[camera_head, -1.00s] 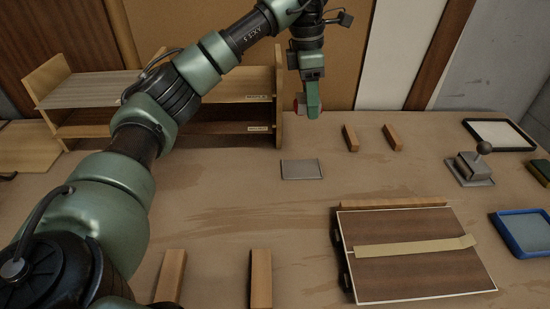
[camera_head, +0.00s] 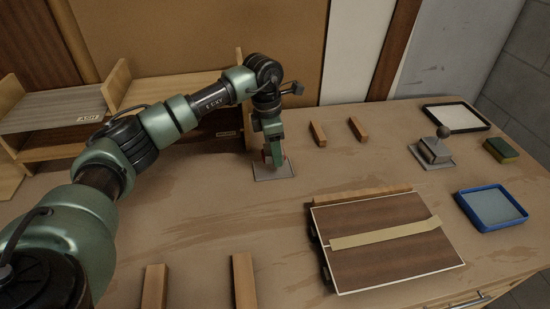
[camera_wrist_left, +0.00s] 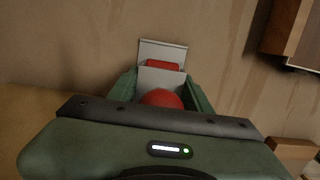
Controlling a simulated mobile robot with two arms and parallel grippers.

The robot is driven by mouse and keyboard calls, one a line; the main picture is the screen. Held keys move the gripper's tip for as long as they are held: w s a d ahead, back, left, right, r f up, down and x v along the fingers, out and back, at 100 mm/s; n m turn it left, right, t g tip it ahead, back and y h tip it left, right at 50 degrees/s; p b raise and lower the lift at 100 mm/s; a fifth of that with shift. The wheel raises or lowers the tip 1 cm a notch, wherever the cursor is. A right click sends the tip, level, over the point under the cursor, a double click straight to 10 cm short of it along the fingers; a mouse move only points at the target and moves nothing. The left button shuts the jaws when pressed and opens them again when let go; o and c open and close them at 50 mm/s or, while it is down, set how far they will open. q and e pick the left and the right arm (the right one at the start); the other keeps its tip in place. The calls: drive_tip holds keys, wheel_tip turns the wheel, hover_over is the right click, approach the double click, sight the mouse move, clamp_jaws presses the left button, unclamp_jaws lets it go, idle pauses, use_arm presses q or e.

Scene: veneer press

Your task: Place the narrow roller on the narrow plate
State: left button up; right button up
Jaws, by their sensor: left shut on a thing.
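My left gripper (camera_head: 273,160) is shut on the narrow roller, which shows red and pale grey between the fingers in the left wrist view (camera_wrist_left: 163,99). In the head view the fingers hide most of the roller. The gripper points down over the narrow plate, a small grey rectangle (camera_head: 286,174) on the bench. The plate's far edge also shows in the left wrist view (camera_wrist_left: 163,43). I cannot tell whether the roller touches the plate. My right gripper is not in view.
A wooden shelf (camera_head: 60,108) stands behind my left arm. Two wood blocks (camera_head: 318,133) lie right of the plate. A veneered panel with a tape strip (camera_head: 380,270) lies in front. A lever tool (camera_head: 435,152), a blue tray (camera_head: 490,208) and a sponge (camera_head: 501,151) are at right.

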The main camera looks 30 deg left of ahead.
use_arm(q)
wheel_tip(320, 180, down, 4)
drive_tip(key=shift+a+r+p, duration=0.1)
drive_tip(key=shift+p, duration=0.2)
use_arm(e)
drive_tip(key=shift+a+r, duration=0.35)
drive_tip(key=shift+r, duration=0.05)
